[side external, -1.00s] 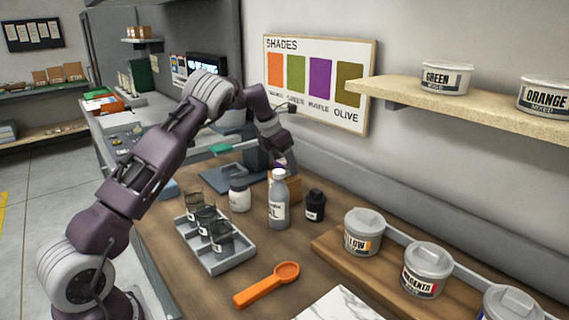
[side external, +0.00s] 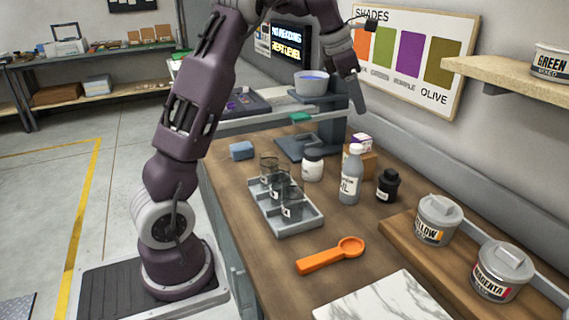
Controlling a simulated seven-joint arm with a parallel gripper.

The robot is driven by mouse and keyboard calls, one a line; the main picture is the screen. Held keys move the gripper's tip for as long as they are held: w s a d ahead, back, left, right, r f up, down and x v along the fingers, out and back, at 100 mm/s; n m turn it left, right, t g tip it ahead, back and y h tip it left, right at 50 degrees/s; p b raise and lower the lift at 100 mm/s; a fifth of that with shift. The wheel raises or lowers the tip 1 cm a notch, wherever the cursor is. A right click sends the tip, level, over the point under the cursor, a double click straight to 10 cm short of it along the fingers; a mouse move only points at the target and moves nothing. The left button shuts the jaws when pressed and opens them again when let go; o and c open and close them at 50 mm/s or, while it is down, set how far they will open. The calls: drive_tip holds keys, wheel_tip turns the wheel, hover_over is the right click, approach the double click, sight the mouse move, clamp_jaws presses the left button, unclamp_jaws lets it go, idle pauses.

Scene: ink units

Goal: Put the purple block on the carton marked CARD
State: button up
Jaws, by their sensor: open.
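The purple block (side external: 361,142), with a pale top, rests on top of a small brown carton (side external: 370,161) behind the grey bottle. The bottle hides part of the carton, and I cannot read any marking on it. My gripper (side external: 358,108) is above the block and slightly to its left in the picture, apart from it. It is open and nothing shows between its fingers.
The grey bottle (side external: 351,176), a dark bottle (side external: 387,187) and a white jar (side external: 312,165) stand close by. A tray (side external: 290,226) of dark glasses, an orange scoop (side external: 330,256) and a blue block (side external: 242,150) are on the bench. A mixer stand holds a bowl (side external: 311,83).

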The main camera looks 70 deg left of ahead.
drive_tip(key=s+d+r+m+h, duration=0.1)
drive_tip(key=s+d+r+m, duration=0.4)
drive_tip(key=s+d+m, duration=0.7)
drive_tip(key=s+d+f+m, duration=0.2)
drive_tip(key=s+d+m, duration=0.1)
drive_tip(key=s+m, duration=0.3)
drive_tip(key=s+d+f+m+y, duration=0.1)
drive_tip(key=s+d+f+m, duration=0.2)
drive_tip(key=s+m, duration=0.3)
drive_tip(key=s+d+f+m, duration=0.2)
drive_tip(key=s+d+m, duration=0.2)
drive_tip(key=s+m, duration=0.3)
drive_tip(key=shift+s+f+t+y, duration=0.3)
drive_tip(key=shift+s, duration=0.6)
